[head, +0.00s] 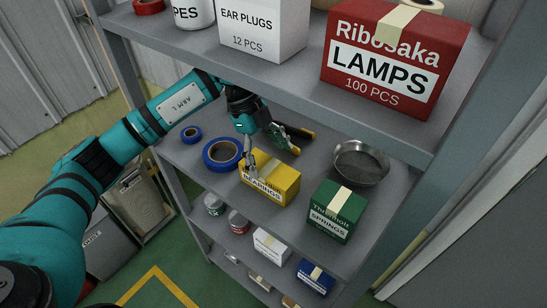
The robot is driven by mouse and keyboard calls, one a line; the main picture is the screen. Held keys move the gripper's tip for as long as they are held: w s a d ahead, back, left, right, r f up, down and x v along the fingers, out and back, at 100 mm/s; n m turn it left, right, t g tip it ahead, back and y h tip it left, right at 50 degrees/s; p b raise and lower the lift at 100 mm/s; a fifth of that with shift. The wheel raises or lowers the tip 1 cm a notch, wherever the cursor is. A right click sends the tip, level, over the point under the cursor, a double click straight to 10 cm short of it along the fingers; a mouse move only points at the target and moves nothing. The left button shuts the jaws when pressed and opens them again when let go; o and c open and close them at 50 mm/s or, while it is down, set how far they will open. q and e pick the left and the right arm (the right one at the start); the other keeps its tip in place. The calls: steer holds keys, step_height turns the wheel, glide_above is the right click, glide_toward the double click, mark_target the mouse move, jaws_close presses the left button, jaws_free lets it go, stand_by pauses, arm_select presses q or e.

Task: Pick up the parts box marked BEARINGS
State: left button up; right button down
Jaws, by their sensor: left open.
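The yellow parts box marked BEARINGS (282,186) sits on the middle shelf, with a pale tape strip over its top. My left gripper (252,168) is open, pointing down at the left end of this box. Its fingertips overlap the box's top left edge in the picture; I cannot tell whether they touch it. The gripper hides part of the box's left end. My right gripper is not in view.
A green SPRINGS box (338,210) stands right of the yellow box, with a metal bowl (360,162) behind it. Blue tape rolls (208,161) lie to the left. Pliers (293,138) lie behind. The upper shelf (290,75) overhangs, bearing a red LAMPS box (440,50).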

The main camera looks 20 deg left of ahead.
mark_target(269, 169)
arm_select(q)
steer(key=shift+s+a+f, duration=0.25)
steer(key=shift+a+f, duration=0.1)
steer(key=shift+f, duration=0.35)
steer(key=p+x, duration=0.2)
steer(key=x, duration=0.1)
steer(key=shift+s+d+r, duration=0.15)
steer(key=shift+s+d, duration=0.05)
steer(key=p+x, duration=0.1)
steer(key=x, duration=0.1)
steer(key=shift+w+d+f, duration=0.1)
steer(key=shift+w+f, duration=0.05)
steer(key=shift+f, duration=0.5)
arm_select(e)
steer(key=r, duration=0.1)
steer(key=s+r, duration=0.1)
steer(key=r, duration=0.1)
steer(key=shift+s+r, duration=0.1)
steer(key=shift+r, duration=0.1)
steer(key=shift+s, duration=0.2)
arm_select(q)
steer(key=shift+f, duration=0.2)
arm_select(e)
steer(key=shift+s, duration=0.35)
arm_select(q)
steer(key=shift+d, duration=0.1)
steer(key=c, duration=1.7)
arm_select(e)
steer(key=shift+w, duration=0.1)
